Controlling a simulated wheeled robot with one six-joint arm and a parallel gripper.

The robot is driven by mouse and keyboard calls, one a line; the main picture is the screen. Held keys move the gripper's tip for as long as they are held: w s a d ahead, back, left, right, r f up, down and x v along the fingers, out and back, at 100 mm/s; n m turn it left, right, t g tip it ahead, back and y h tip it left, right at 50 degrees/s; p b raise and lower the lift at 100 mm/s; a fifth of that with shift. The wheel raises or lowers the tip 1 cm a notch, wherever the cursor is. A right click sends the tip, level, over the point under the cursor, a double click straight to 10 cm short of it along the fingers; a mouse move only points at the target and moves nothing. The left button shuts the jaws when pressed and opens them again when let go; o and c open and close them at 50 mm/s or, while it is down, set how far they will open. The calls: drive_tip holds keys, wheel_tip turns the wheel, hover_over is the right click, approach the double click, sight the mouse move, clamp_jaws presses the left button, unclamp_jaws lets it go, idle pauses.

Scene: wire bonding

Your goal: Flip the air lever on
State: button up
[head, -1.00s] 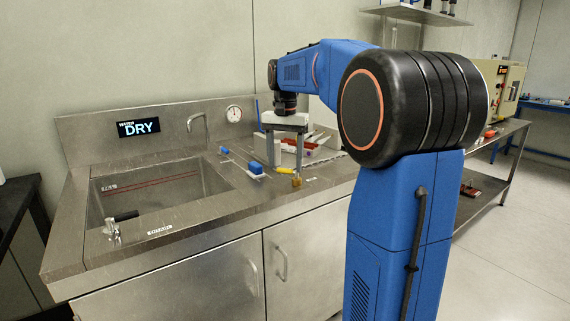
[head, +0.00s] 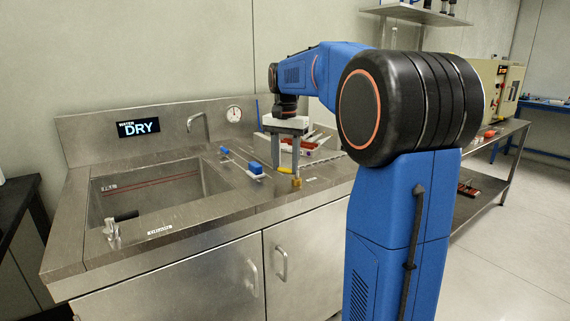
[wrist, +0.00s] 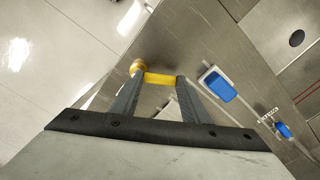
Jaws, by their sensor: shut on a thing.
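The air lever is a yellow handle (wrist: 160,80) with a brass fitting (wrist: 138,66) at its left end in the wrist view. My gripper (wrist: 159,82) is shut on the yellow handle, one finger near each end of it. In the head view my gripper (head: 286,164) points down at the right part of the steel counter. The brass fitting (head: 296,183) shows just below its right finger. The handle is partly hidden by the fingers in the head view, so I cannot tell its exact angle there.
Two blue-handled fittings (head: 255,167) lie left of my gripper.

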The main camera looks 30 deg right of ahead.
drive_tip(key=shift+d, duration=0.1)
drive_tip(key=o, duration=1.1)
drive_tip(key=shift+c, duration=0.2)
drive_tip(key=shift+r, duration=0.15)
wheel_tip(320, 180, up, 17)
idle(0.3)
